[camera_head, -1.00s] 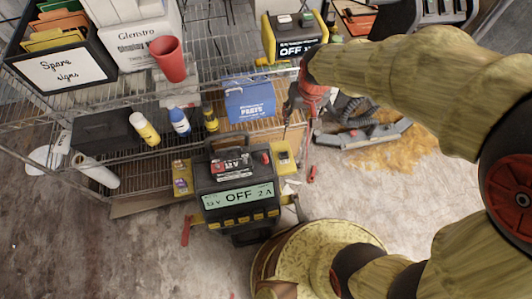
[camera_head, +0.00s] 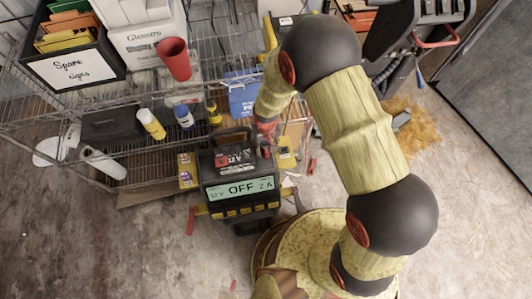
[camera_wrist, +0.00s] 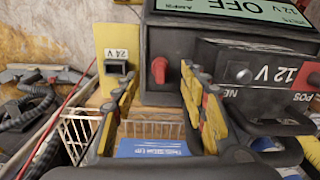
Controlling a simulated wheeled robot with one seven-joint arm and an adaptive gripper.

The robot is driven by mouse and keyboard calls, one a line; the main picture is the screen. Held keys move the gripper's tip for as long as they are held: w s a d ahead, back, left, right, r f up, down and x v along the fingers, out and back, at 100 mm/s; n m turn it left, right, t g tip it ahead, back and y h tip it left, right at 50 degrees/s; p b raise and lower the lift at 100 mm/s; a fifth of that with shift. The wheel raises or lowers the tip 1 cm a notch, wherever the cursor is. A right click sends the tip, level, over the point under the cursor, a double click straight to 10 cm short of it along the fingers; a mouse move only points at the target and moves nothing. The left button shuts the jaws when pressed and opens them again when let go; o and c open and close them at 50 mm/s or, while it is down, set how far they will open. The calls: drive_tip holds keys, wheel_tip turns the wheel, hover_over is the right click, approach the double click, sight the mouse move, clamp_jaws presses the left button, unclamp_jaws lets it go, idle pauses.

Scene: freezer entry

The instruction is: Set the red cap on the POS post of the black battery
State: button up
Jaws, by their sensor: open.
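The black battery (camera_head: 234,152), marked 12 V, sits on top of the charger. In the wrist view the battery (camera_wrist: 245,75) shows NEG, 12 V and POS labels, with a red POS patch (camera_wrist: 306,122) at the right edge. The red cap (camera_wrist: 160,70) stands upright on the charger, beside the battery's NEG side. In the head view the red cap (camera_head: 265,150) is at the battery's right. My gripper (camera_wrist: 159,78) is open. The cap shows in the gap between its fingertips, apart from both; how deep it is between them I cannot tell.
The charger (camera_head: 239,191) reads OFF. A yellow side plate (camera_wrist: 115,45) marked 24 V is close to my left finger. A wire shelf (camera_head: 100,185) with bottles and a blue box (camera_head: 242,98) stands behind.

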sight(266, 151)
wheel_tip(266, 151, down, 5)
drive_tip(key=shift+w+a+r+b, duration=0.1)
drive_tip(key=shift+b, duration=0.75)
drive_tip(key=shift+c, duration=0.6)
drive_tip(key=c, duration=0.9)
